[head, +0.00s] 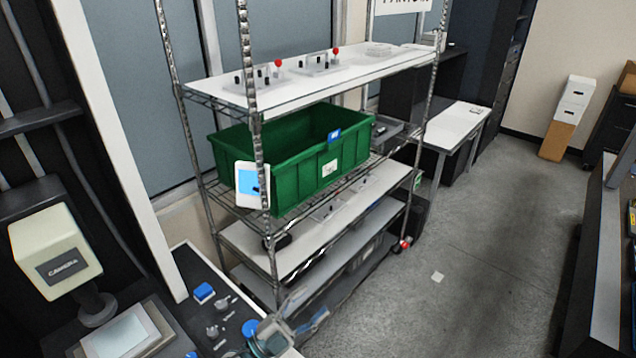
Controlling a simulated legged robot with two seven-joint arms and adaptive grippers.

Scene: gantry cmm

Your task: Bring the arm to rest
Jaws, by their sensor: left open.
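My left gripper (303,312) shows at the bottom middle of the head view, low in front of the wire shelf rack. Its fingers are apart and I see nothing held between them. Part of the arm behind it (268,340) shows at the bottom edge. My right gripper is not in the head view.
A wire shelf rack (262,152) stands close ahead, with a green bin (300,175) on its middle shelf. A dark bench with small parts and a blue block (204,292) is at lower left, beside a camera unit (55,250). Grey floor (480,230) is open to the right.

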